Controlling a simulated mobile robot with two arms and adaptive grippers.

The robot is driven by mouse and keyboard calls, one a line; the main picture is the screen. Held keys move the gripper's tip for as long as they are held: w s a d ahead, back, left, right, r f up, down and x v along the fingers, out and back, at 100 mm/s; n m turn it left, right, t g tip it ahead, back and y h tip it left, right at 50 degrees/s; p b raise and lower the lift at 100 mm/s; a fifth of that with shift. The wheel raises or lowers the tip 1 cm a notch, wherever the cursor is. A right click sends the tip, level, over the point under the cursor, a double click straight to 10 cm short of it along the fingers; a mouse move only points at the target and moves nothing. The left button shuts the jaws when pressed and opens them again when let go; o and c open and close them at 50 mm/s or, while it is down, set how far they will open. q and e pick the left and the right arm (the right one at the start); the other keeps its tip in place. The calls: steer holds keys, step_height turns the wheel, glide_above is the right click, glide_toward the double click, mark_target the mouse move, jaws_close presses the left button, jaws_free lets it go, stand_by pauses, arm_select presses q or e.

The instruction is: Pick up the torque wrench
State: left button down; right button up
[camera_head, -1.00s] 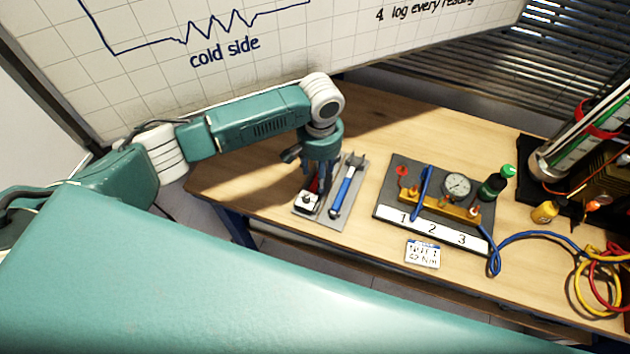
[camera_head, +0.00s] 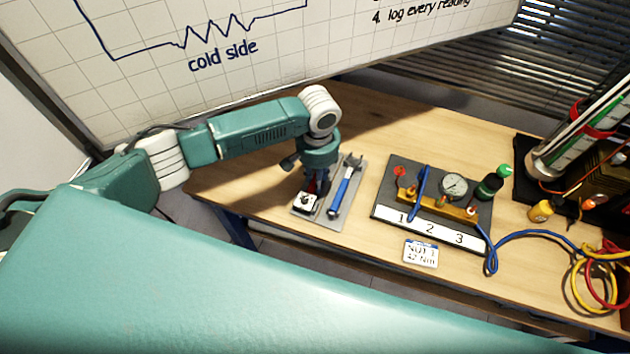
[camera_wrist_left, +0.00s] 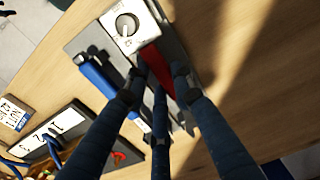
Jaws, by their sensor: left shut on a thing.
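The torque wrench has a red handle (camera_wrist_left: 154,72) and a white box-shaped head with a dial (camera_wrist_left: 128,26). In the head view its white head (camera_head: 305,203) shows at the near left of a grey tray (camera_head: 332,221). My left gripper (camera_head: 318,188) points down over the tray. In the left wrist view its dark fingers (camera_wrist_left: 158,90) are shut around the red handle, just behind the white head. The fingers hide part of the handle. The wrench appears still at the tray; I cannot tell whether it touches it. My right gripper is not in view.
A blue-handled wrench (camera_head: 342,191) lies close to the right on the tray. Further right are a dark gauge board (camera_head: 384,196) with a pressure gauge (camera_head: 454,186), a small label card (camera_head: 421,254), a green-capped bottle (camera_head: 490,187) and coiled hoses (camera_head: 583,283). A whiteboard stands behind.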

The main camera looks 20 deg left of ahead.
arm_select(q)
steer(key=shift+r, duration=0.15)
steer(key=shift+r+p, duration=0.5)
steer(key=shift+p, duration=0.25)
step_height(320, 180, up, 2)
steer(key=p, duration=0.3)
steer(key=shift+r, duration=0.25)
steer(key=shift+s+r+p, duration=0.2)
steer(key=shift+s+p, duration=1.05)
steer(key=s, duration=1.5)
steer(key=shift+s+a+f+b, duration=0.25)
steer(key=shift+f+b, duration=0.05)
steer(key=shift+b, duration=0.1)
